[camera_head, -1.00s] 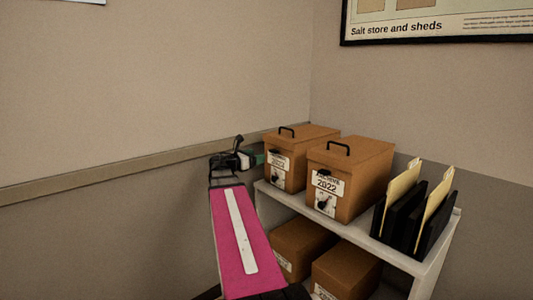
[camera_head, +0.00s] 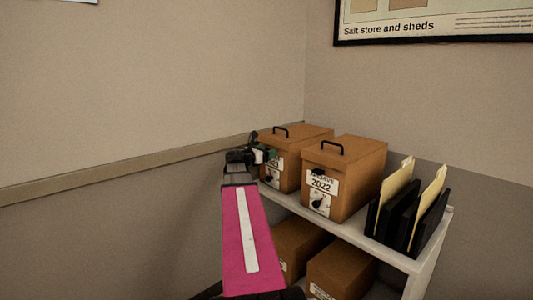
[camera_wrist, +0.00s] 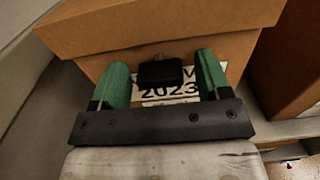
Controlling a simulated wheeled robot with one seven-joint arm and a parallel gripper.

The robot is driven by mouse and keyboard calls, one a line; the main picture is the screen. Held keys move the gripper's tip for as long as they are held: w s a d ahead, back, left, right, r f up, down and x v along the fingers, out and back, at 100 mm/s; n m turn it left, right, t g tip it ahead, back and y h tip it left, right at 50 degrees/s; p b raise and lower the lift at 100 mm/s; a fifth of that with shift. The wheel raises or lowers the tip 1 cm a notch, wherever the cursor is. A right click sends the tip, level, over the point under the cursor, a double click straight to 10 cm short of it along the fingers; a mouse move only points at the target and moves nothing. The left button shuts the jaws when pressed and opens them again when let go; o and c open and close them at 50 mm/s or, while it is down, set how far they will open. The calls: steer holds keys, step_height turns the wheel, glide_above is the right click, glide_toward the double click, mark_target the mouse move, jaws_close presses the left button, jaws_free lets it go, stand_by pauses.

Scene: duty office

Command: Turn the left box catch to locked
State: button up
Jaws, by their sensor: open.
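The left box (camera_head: 310,152) is brown cardboard with a black lid handle and stands on the upper shelf. In the wrist view its front (camera_wrist: 235,45) carries a white label (camera_wrist: 168,93) reading 2023. A black block (camera_wrist: 160,72) projects in front of the label, between my two green fingers; I cannot tell whether it is the catch. The lower front is hidden behind my gripper's dark bar. My gripper (camera_wrist: 162,75) is open, close to the front, with a finger either side of the block. In the head view my gripper (camera_head: 266,154) covers part of the left box's front.
The right box (camera_head: 350,175), labelled 2022, stands beside it with a dark knob on its front. Black folder holders (camera_head: 405,215) with cream folders are further right on the white shelf (camera_head: 432,262). More brown boxes (camera_head: 340,270) sit below. The wall is behind and left.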

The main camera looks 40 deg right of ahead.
steer(key=c, duration=0.9)
steer(key=shift+m, duration=0.3)
steer(key=m, duration=0.3)
steer(key=shift+m, duration=0.4)
steer(key=m, duration=0.4)
steer(key=shift+s, duration=0.1)
steer(key=m, duration=0.5)
steer(key=shift+f+m, duration=0.1)
steer(key=shift+m, duration=2.1)
